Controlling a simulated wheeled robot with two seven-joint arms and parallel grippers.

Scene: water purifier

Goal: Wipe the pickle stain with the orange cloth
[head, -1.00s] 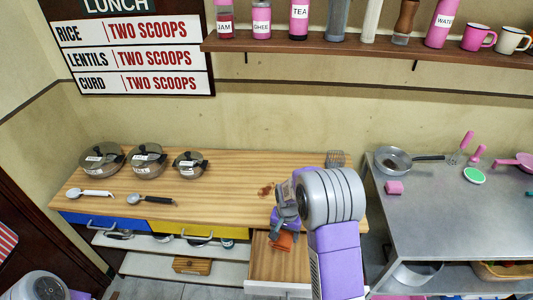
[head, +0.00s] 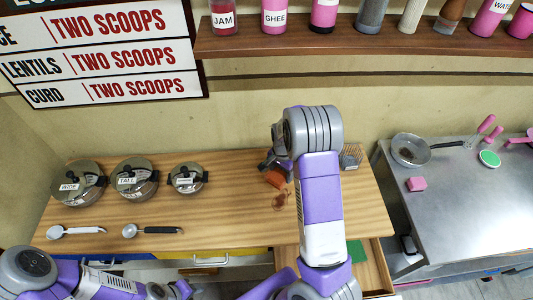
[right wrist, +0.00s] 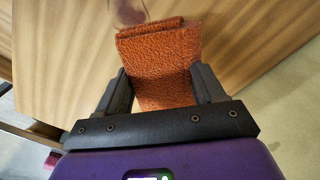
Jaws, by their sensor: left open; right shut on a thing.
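The folded orange cloth (head: 275,178) is between the fingers of my right gripper (head: 270,163), just behind the stain in the head view. In the right wrist view the cloth (right wrist: 160,65) sits between both dark fingers (right wrist: 160,92). The brown-red pickle stain (head: 280,201) is on the wooden counter; a dark patch of it (right wrist: 128,10) shows past the cloth's edge in the wrist view. I cannot tell whether the cloth touches the wood. My left gripper (head: 180,290) is low at the bottom edge, mostly cut off, away from the stain.
An open drawer (head: 374,268) with a green cloth (head: 356,252) is at the front right. A wire holder (head: 351,156) stands at the back right.

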